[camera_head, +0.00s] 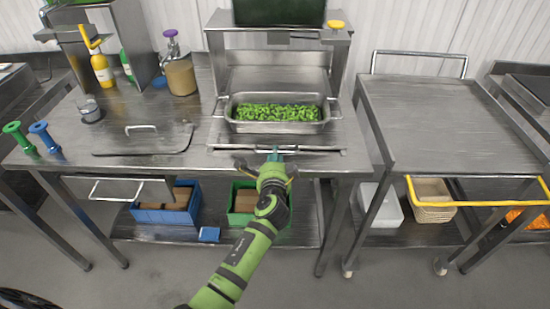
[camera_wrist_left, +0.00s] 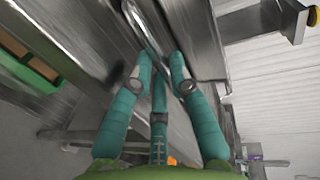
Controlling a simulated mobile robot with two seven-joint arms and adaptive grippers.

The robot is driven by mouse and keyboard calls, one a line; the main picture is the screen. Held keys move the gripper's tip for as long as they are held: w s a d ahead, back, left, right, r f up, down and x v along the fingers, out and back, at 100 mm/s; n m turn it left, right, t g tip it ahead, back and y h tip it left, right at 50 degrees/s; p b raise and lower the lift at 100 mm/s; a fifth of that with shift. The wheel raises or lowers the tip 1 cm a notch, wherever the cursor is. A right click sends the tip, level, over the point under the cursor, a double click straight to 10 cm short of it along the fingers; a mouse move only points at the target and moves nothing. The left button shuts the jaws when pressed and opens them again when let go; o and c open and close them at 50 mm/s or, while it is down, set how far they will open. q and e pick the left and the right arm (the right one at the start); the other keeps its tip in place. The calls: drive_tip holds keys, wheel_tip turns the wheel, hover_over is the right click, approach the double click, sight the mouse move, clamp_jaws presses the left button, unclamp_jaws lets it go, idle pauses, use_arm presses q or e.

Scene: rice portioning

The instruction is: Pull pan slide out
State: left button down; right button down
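The metal pan (camera_head: 231,113) with green food pieces sits on the pan slide (camera_head: 222,138), under a raised steel shelf. The slide's handle bar (camera_head: 315,150) runs along its front edge. My left gripper (camera_head: 274,153) is at the middle of this bar, its teal fingertips close to it. In the left wrist view, the gripper (camera_wrist_left: 160,64) has its fingertips close together at the end of the visible bar (camera_wrist_left: 145,28). I cannot tell whether the fingers are closed around the bar. My right gripper is not in view.
A flat metal lid (camera_head: 145,139) lies left of the slide. Bottles and a jar (camera_head: 181,77) stand behind it. Blue (camera_head: 165,215) and green (camera_head: 239,217) crates sit on the lower shelf. A bare steel cart (camera_head: 440,120) stands at the right. The floor in front is clear.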

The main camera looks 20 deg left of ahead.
use_arm(q)
drive_tip(key=c, duration=1.1)
unclamp_jaws()
drive_tip(key=shift+c, duration=0.2)
drive_tip(key=v, duration=1.2)
drive_tip(key=s+f+n+g+h, duration=0.1)
drive_tip(key=s+f+g, duration=0.3)
drive_tip(key=f, duration=0.7)
drive_tip(key=s+d+f+n+g+h, duration=0.1)
drive_tip(key=s+f+h, duration=0.1)
drive_tip(key=s+f, duration=0.65)
drive_tip(key=s+f+n+g+h, duration=0.1)
drive_tip(key=s+f+n+g, duration=0.15)
drive_tip(key=f, duration=1.15)
drive_tip(key=s+a+f+n+g, duration=0.2)
drive_tip(key=s+f, duration=0.3)
drive_tip(key=s, duration=0.4)
drive_tip(key=s+a+f+n+g, duration=0.2)
drive_tip(key=s+f, duration=0.3)
drive_tip(key=s, duration=0.5)
drive_tip(key=s+a+f+n+g, duration=0.2)
drive_tip(key=s+a+f+n, duration=0.2)
drive_tip(key=s, duration=0.6)
drive_tip(key=shift+f+g, duration=0.35)
drive_tip(key=shift+f, duration=0.25)
